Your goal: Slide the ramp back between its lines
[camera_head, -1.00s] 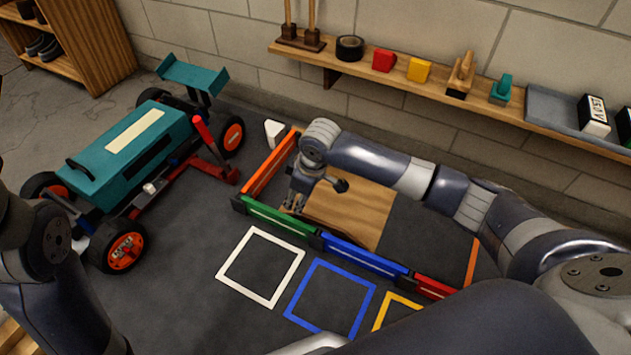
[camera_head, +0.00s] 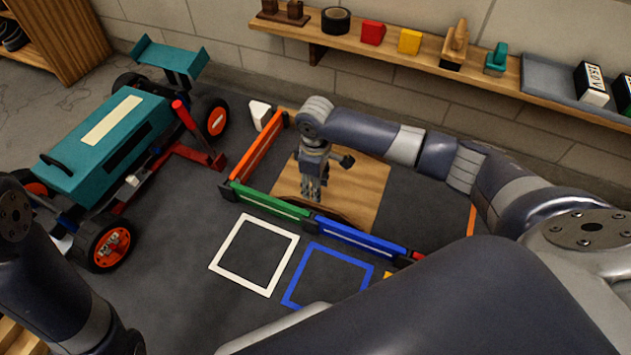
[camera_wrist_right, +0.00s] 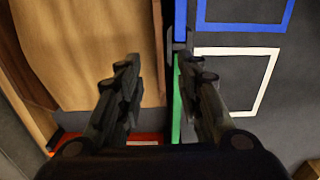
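The ramp is a tan wooden board (camera_head: 362,190) lying inside a low pen of coloured barriers, towards its left half. It also fills the left of the right wrist view (camera_wrist_right: 90,45). My right gripper (camera_head: 311,197) points down over the ramp's left part, just behind the green barrier (camera_head: 268,205). In the right wrist view its two fingers (camera_wrist_right: 165,72) stand apart with nothing visibly held between them. I cannot tell whether they touch the ramp. My right arm hides part of the ramp's far side. My left gripper is out of view.
An orange barrier (camera_head: 258,155) closes the pen's left side and a blue barrier (camera_head: 360,240) continues its front. A teal racecar (camera_head: 110,140) stands to the left. White (camera_head: 246,287) and blue squares mark the floor in front. A shelf (camera_head: 400,60) runs along the wall.

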